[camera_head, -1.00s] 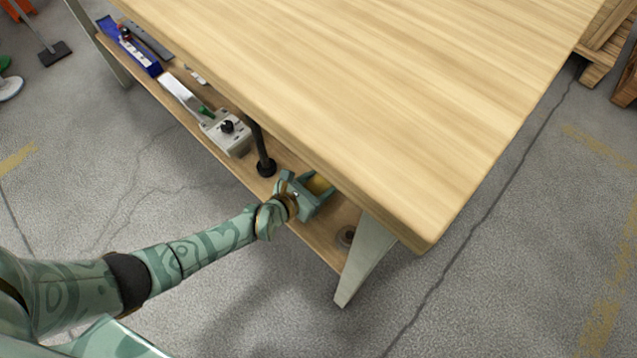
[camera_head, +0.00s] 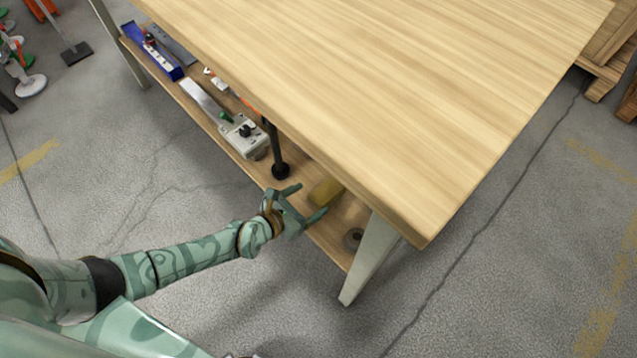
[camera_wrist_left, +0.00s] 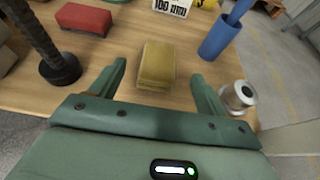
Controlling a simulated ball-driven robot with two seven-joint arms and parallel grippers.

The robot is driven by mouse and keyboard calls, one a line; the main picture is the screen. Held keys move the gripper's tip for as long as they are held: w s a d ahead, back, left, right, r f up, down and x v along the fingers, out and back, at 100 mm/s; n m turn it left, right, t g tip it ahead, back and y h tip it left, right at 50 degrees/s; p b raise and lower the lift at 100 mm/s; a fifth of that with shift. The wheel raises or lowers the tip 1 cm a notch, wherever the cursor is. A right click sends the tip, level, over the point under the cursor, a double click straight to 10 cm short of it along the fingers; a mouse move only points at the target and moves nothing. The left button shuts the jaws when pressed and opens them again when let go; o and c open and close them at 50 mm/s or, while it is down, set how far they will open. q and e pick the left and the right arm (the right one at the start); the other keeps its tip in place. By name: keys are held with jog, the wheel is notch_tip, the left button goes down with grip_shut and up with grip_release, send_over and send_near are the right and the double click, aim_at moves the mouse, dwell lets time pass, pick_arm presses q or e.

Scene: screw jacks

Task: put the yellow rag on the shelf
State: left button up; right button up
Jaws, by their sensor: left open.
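The yellow rag (camera_head: 325,191) is a folded block lying on the wooden shelf (camera_head: 330,235) under the bench top. In the left wrist view the rag (camera_wrist_left: 157,65) lies flat on the shelf board, ahead of and between the fingers. My left gripper (camera_head: 308,200) is open at the shelf's front edge, with the rag just beyond its fingertips. In the left wrist view my left gripper (camera_wrist_left: 158,75) shows both fingers spread, with nothing held between them. My right gripper is not in view.
A black post with a round foot (camera_head: 280,171) stands left of the rag. A red block (camera_wrist_left: 84,18), a blue cylinder (camera_wrist_left: 221,36) and a metal cylinder (camera_wrist_left: 238,96) are nearby. The bench top (camera_head: 400,90) overhangs the shelf; a leg (camera_head: 370,262) stands at right.

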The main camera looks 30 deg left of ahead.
pick_arm(q)
jog(key=v, duration=0.2)
jog(key=shift+s+a+r+p, duration=0.1)
jog(key=shift+s+r+p, duration=0.15)
jog(key=shift+s+p, duration=0.1)
jog(key=shift+s+a, duration=0.1)
jog(key=shift+s, duration=0.2)
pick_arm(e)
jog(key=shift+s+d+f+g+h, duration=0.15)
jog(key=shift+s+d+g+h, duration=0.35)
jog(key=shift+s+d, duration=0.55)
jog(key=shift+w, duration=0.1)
pick_arm(q)
jog(key=shift+s+r+n, duration=0.1)
jog(key=shift+s+n, duration=0.15)
jog(key=shift+n, duration=0.25)
jog(key=s+a+n+g+y, duration=0.2)
jog(key=s+n+g, duration=0.1)
jog(key=s+n, duration=0.7)
jog(key=s+a+r+n+g+y, duration=0.1)
jog(key=s+n+g, duration=0.3)
jog(key=s+n, duration=0.6)
jog(key=s+a+n+g+y, duration=0.3)
jog(key=s+n+g+y, duration=0.1)
jog(key=s+n, duration=0.7)
jog(key=shift+s+a+r, duration=0.3)
jog(key=shift+s+r, duration=0.05)
jog(key=shift+s, duration=0.7)
